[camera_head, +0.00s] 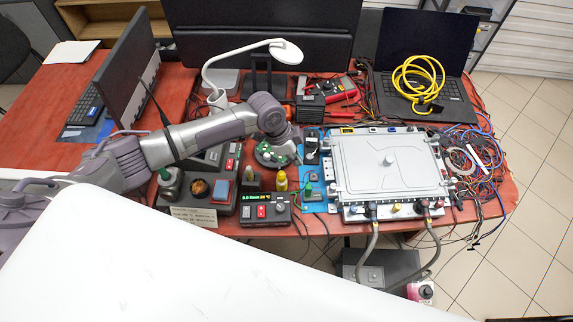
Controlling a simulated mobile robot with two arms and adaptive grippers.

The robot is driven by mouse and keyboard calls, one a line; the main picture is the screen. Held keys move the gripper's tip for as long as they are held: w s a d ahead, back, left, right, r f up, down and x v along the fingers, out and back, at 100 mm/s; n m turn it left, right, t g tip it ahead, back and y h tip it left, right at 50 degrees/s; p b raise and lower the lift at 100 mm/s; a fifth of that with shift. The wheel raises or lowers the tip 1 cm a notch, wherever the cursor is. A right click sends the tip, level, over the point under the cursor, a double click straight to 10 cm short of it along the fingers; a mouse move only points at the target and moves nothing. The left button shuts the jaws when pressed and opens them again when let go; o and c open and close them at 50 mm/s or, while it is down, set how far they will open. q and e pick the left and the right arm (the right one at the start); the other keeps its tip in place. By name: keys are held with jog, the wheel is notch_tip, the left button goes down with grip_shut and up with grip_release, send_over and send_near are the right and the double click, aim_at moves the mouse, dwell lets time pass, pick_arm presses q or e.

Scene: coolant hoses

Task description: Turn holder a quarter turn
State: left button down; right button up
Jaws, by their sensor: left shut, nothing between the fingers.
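A round holder (264,157) with a green circuit board on it sits on the red-brown table, left of the large grey plate. My left arm reaches in from the left over the table. My left gripper (295,156) points down at the right side of the holder, shut with nothing in it. The gripper and wrist hide part of the holder, and I cannot tell whether the fingertips touch it. My right gripper is out of view.
The grey lidded fixture (388,165) stands right of the holder, with hoses (369,243) hanging at its front. A white lamp (287,52) arches behind. A control box (265,208) and small bottles stand in front. Tangled cables (473,150) lie at right. A white surface covers the lower left.

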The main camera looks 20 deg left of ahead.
pick_arm(q)
jog(key=x, duration=0.4)
jog(key=shift+s+a+f+p, duration=0.15)
jog(key=shift+a+p, duration=0.3)
jog(key=shift+a, duration=0.1)
jog(key=shift+s+a+f+p, duration=0.15)
jog(key=shift+a+p, duration=0.25)
jog(key=shift+a, duration=0.2)
jog(key=shift+s+a+f, duration=0.15)
jog(key=shift+s+a, duration=0.05)
jog(key=shift+a, duration=0.2)
jog(key=shift+s+a+f, duration=0.1)
jog(key=shift+s+a, duration=0.1)
jog(key=shift+a, duration=0.2)
jog(key=shift+w, duration=0.1)
